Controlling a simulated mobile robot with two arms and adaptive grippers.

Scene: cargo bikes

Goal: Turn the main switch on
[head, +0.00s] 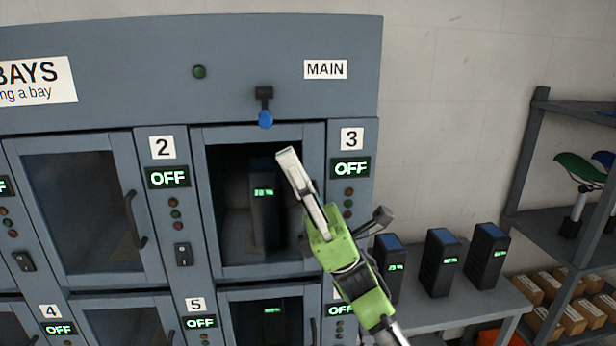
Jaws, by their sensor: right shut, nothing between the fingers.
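The main switch (264,96) is on the upper panel of the grey cabinet, left of and below the MAIN label (325,69). Its short dark lever points down and ends in a blue knob (265,119). My right gripper (287,155) is green with pale fingers. It is shut and empty, with its tips below and slightly right of the blue knob in the picture, apart from it. The gripper covers part of bay 3. A dark green round lamp (199,72) on the panel looks unlit. My left gripper is not in view.
Bay 3 (232,165) holds a battery behind its front; several bay displays read OFF. Bay 2's door handle (134,219) sticks out at left. Several batteries (440,262) stand on a bench (475,311) at right, beside a dark shelf (555,228) with boxes.

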